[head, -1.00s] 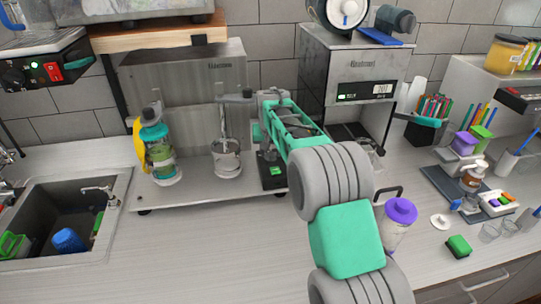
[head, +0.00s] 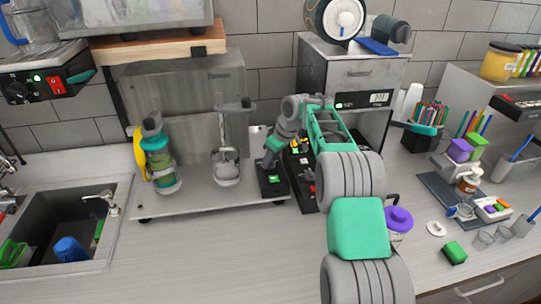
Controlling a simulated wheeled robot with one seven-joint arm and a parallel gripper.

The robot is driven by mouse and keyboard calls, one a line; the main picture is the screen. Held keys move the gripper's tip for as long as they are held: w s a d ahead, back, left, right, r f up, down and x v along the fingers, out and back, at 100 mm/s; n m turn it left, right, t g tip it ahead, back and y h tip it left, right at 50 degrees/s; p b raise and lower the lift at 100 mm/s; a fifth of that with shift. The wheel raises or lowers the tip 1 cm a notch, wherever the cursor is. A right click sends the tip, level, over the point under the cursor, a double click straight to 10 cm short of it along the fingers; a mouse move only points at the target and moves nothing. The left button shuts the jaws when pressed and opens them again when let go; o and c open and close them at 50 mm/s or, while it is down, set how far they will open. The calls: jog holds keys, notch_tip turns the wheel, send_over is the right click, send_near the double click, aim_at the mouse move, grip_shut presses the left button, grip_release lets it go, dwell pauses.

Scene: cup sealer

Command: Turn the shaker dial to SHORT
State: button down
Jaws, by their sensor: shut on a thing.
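The shaker (head: 236,198) is a grey steel unit with a back plate and a base shelf on the counter. A black control box with a lit green button (head: 272,179) stands at the right end of its base. My gripper (head: 268,162) points down at the top of this box, with its fingers shut on what appears to be the dial. The dial is hidden by the fingers, and its setting cannot be read. A green and clear cup (head: 159,160) and a metal holder (head: 227,168) stand on the shaker base.
A second black panel with coloured buttons (head: 303,165) lies just right of the control box, close under my arm. The steel sealer (head: 352,72) stands behind. A purple-lidded shaker cup (head: 398,220) is at the right. The sink (head: 65,232) is at the left; the front counter is clear.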

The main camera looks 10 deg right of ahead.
aim_at(277, 168)
jog(key=shift+n+g+p, duration=0.3)
jog(key=shift+n, duration=0.7)
jog(key=shift+y, duration=0.3)
jog(key=c, duration=0.9)
grip_release()
jog(key=shift+d, duration=0.1)
jog(key=v, duration=0.5)
jog(key=shift+w+d, duration=0.1)
jog(key=s+d+b, duration=0.4)
jog(key=s+d, duration=0.3)
jog(key=d, duration=0.2)
jog(key=shift+s+d, duration=0.15)
jog(key=shift+d, duration=0.1)
